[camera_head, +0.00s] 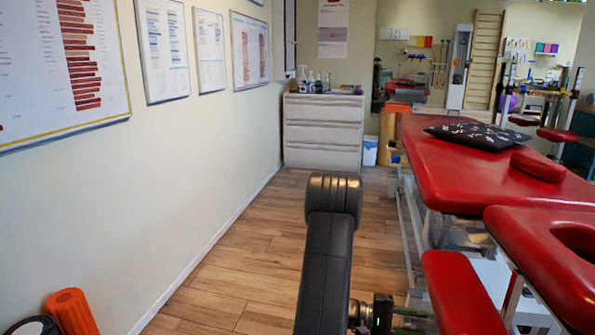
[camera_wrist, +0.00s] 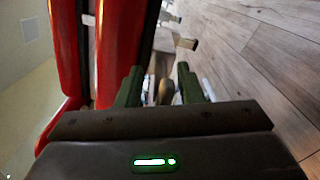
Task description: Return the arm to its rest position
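My arm (camera_head: 327,265) reaches up in the middle of the head view, its black elbow in front of the floor aisle. Behind the fingers are the red padding (camera_wrist: 119,45) and blurred metal parts.
The red treatment table (camera_head: 432,165) fills the right side, with a black cushion (camera_head: 482,134) on it. A white wall stands left, an orange foam roller (camera_head: 72,312) at its foot. A drawer cabinet (camera_head: 322,135) stands at the back. The wooden floor (camera_head: 250,255) between is clear.

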